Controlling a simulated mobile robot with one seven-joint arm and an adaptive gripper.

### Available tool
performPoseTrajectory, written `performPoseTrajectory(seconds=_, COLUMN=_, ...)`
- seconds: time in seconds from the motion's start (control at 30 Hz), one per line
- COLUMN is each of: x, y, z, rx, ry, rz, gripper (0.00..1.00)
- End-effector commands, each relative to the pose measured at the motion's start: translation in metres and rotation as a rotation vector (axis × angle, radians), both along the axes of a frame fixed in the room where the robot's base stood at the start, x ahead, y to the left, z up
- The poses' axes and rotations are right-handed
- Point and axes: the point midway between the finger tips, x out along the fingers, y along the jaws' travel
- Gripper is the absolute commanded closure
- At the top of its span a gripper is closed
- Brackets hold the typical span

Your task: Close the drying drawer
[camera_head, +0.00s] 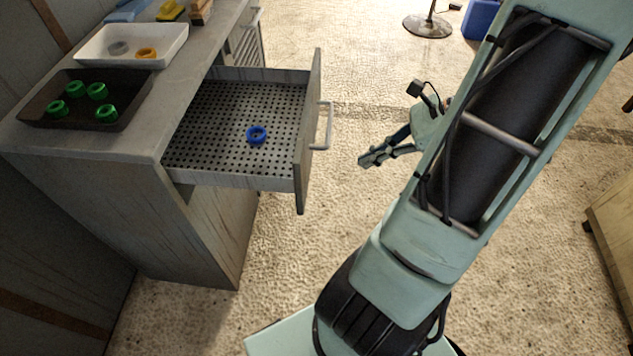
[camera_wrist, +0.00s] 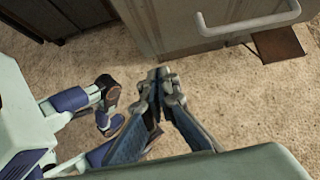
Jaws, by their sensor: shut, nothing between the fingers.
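The drying drawer (camera_head: 285,165) stands pulled out from the grey counter, with a perforated bottom. A blue ring (camera_head: 256,134) lies inside it. The drawer's front panel (camera_head: 308,140) carries a pale bar handle (camera_head: 325,126) on its outer face. In the wrist view the handle (camera_wrist: 250,24) shows at the top right, on the drawer front. My gripper (camera_head: 364,162) is in front of the drawer, to the right of the handle, apart from it. Its fingers are shut and empty; they also show in the wrist view (camera_wrist: 160,76).
On the counter (camera_head: 120,140) are a dark tray (camera_head: 70,120) with several green rings and a white tray (camera_head: 92,50) with a grey and an orange ring. A stand base (camera_head: 428,26) and a blue box (camera_head: 482,18) are at the back. The floor before the drawer is clear.

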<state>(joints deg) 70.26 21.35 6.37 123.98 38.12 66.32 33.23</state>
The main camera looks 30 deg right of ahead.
Motion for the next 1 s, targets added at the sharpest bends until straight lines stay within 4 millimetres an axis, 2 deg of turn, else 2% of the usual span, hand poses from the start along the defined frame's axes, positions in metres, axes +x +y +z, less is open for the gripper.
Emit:
performPoseTrajectory(seconds=0.13, x=0.002, y=0.000, z=-0.003, rx=0.017, ry=-0.007, rz=-0.023, gripper=1.00)
performPoseTrajectory(seconds=0.27, x=0.008, y=0.010, z=-0.014, rx=0.018, ry=-0.006, rz=-0.021, gripper=1.00)
performPoseTrajectory(seconds=0.67, x=0.040, y=0.058, z=-0.074, rx=0.018, ry=-0.005, rz=-0.020, gripper=1.00)
performPoseTrajectory(seconds=0.8, x=0.052, y=0.076, z=-0.071, rx=0.013, ry=-0.007, rz=-0.018, gripper=1.00)
performPoseTrajectory(seconds=1.0, x=0.061, y=0.088, z=-0.071, rx=0.014, ry=-0.007, rz=-0.020, gripper=1.00)
